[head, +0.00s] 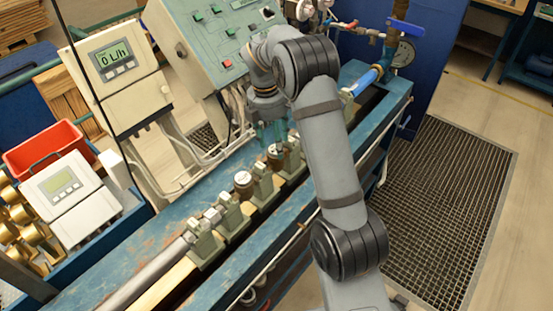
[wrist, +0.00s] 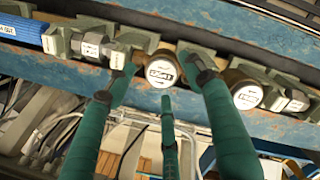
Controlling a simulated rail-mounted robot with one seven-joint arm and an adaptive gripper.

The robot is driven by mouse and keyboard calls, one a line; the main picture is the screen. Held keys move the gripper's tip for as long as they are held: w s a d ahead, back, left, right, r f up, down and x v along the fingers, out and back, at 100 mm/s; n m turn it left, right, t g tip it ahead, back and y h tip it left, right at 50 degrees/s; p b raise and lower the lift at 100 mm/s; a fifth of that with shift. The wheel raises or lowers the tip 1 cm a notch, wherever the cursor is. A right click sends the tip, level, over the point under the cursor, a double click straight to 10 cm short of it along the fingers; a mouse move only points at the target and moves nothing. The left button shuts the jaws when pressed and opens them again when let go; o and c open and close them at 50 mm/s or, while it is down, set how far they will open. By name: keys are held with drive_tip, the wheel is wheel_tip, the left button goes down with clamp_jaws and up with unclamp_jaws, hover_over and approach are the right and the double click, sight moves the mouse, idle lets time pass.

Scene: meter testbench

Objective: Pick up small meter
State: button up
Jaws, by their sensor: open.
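Two small round meters with white faces and brownish bodies sit in a row on the bench line. One meter (wrist: 162,70) shows between my fingers in the wrist view, and it is partly hidden by my gripper in the head view (head: 274,150). The other meter (wrist: 247,95) is to its right in the wrist view and nearer the front left in the head view (head: 243,178). My gripper (head: 272,138) has green fingers and is open. Its fingers (wrist: 160,78) point down around the first meter; I cannot tell whether they touch it.
Grey-green clamp blocks (head: 229,211) stand close beside the meters on the blue bench (head: 170,225). A blue pipe (head: 362,82) lies at the far end. A control panel (head: 215,40) and a display box (head: 118,70) stand behind. A red bin (head: 45,148) is at left.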

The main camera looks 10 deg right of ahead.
sight(275, 149)
wheel_tip(275, 149, down, 4)
drive_tip(key=shift+r+p, duration=0.25)
drive_tip(key=shift+p, duration=0.05)
drive_tip(key=shift+c, duration=1.1)
drive_tip(key=shift+d, duration=0.1)
drive_tip(key=c, duration=1.1)
drive_tip(key=shift+r, duration=0.1)
